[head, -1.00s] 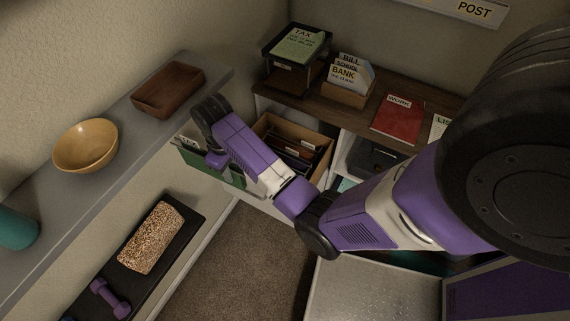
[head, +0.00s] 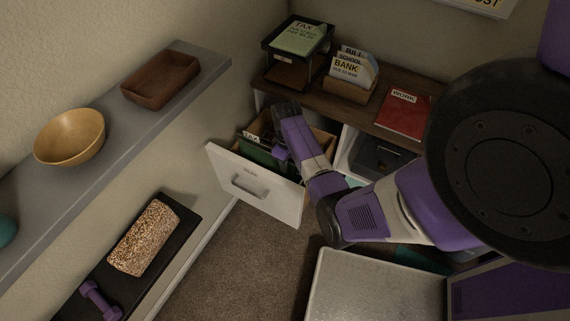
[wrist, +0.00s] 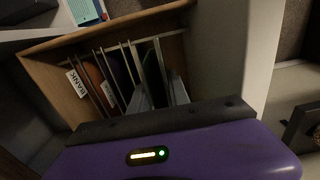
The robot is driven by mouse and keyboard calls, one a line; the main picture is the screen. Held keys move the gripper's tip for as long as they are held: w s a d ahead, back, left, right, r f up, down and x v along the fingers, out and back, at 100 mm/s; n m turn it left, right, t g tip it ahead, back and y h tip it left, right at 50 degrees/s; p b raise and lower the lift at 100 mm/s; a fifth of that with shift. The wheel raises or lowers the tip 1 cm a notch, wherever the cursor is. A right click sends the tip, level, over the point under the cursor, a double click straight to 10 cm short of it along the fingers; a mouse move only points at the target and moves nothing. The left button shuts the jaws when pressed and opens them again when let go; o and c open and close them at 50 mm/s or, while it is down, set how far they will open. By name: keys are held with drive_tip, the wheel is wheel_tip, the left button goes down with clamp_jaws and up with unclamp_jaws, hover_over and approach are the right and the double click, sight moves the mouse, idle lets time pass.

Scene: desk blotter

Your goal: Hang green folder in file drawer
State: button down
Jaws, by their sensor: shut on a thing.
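The file drawer (head: 228,172) stands open, with a white front and a handle. In the wrist view its wooden rim (wrist: 105,33) surrounds several upright folders, one tabbed BANK. The green folder (head: 258,156), with a white TAX tab, is upright just behind the drawer front in the head view. My gripper (head: 277,152) is shut on it, at its right side. The folder's lower part is hidden by the drawer front, and I cannot tell whether it rests on the rails.
A wooden cabinet top (head: 365,112) above the drawer holds a black tray stand (head: 290,70), a card box (head: 350,90) and a red folder (head: 403,114). A grey shelf (head: 110,122) with a bowl (head: 70,137) is at left. Carpet (head: 230,255) is clear in front.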

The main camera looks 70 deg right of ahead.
sight(286, 175)
drive_tip(key=shift+r, duration=0.15)
drive_tip(key=shift+f+b, duration=1.15)
drive_tip(key=shift+f, duration=1.05)
drive_tip(key=shift+p, duration=0.6)
idle(0.5)
wheel_tip(286, 175, down, 11)
drive_tip(key=b, duration=0.9)
drive_tip(key=shift+f, duration=0.15)
idle(1.7)
drive_tip(key=c, duration=1.1)
unclamp_jaws()
drive_tip(key=shift+c, duration=0.2)
drive_tip(key=shift+r+p, duration=0.9)
drive_tip(key=shift+r, duration=3)
